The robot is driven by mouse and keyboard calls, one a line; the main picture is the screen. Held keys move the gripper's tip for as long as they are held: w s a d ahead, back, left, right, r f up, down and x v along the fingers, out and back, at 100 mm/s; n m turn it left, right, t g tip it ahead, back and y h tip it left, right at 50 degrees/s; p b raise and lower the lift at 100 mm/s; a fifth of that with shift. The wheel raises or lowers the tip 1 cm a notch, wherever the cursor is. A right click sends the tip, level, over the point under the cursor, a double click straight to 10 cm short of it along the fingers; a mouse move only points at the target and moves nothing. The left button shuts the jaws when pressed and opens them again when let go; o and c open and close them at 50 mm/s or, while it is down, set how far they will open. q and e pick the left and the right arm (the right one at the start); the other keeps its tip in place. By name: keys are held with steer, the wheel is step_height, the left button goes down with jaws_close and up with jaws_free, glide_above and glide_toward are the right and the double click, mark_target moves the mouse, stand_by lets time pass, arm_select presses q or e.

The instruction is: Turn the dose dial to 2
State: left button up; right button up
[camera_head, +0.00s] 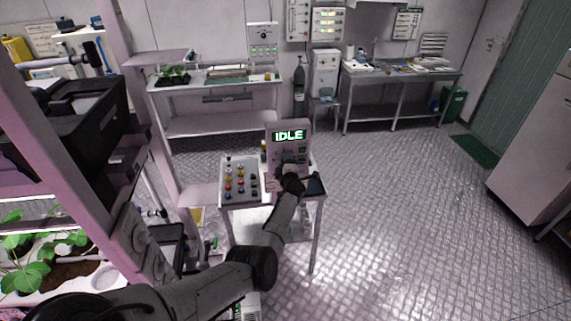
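A small upright control panel (273,143) stands at the back of a little table in the centre, with a lit green display (289,135) reading IDLE. Small controls show on its face below the display, too small to read. The dose dial cannot be made out; my gripper covers the lower part of the panel. My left arm comes in from the lower left, and my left gripper (289,170) is right in front of the panel's lower face. Whether it touches the panel, and whether its fingers are open or shut, cannot be seen. My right gripper is not in view.
A pink-framed rack (75,185) with plants stands close on the left. Benches (215,124) line the back wall. The floor (410,220) on the right is clear.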

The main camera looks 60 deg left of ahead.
arm_select(q)
steer(key=shift+d, duration=0.15)
steer(key=shift+s+d, duration=0.1)
steer(key=shift+d, duration=0.15)
steer(key=shift+p+v, duration=1.2)
steer(key=shift+v, duration=5.3)
